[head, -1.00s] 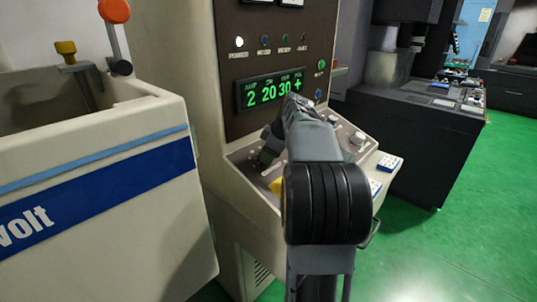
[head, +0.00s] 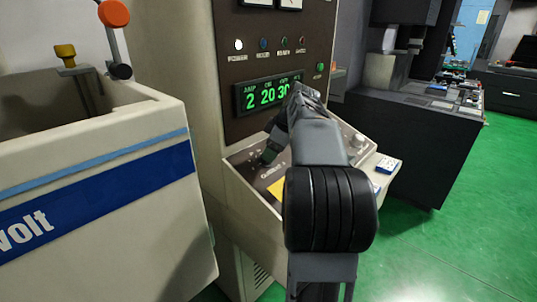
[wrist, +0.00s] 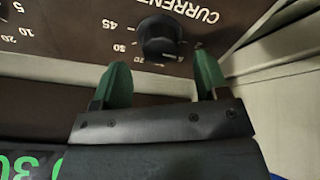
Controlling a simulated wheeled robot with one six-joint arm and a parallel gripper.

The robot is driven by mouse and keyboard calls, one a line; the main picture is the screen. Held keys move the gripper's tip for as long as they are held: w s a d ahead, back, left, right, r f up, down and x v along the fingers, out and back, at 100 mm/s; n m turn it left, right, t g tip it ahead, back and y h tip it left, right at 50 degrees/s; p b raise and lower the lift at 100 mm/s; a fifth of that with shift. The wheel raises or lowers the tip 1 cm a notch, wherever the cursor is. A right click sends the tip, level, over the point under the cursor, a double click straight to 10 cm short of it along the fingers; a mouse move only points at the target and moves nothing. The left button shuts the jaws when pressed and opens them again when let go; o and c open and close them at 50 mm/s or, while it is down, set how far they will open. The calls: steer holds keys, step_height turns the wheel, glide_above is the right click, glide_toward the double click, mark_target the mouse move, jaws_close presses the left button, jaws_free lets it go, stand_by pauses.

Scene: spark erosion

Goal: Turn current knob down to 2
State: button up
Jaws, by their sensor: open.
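The black current knob (wrist: 160,38) shows in the wrist view on a dark panel, with a printed scale around it and the label CURRENT, seen upside down. My gripper (wrist: 160,68) is open, with its two green fingers apart and nothing between them. The knob lies just past the fingertips, between their lines, and looks clear of both. In the head view my gripper (head: 267,154) is low over the sloping control panel, and the knob cannot be made out there. The green display (head: 268,94) reads 2 under AMP, then 20 and 30; my arm covers its right end.
Indicator lights (head: 262,43) sit above the display. A white tank (head: 95,190) with a blue stripe stands close on the left. A blue-and-white item (head: 388,166) lies on the ledge at right. Green floor (head: 450,240) is open to the right.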

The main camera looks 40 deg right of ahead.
steer(key=p+v, duration=0.1)
steer(key=v, duration=0.9)
stand_by(0.4)
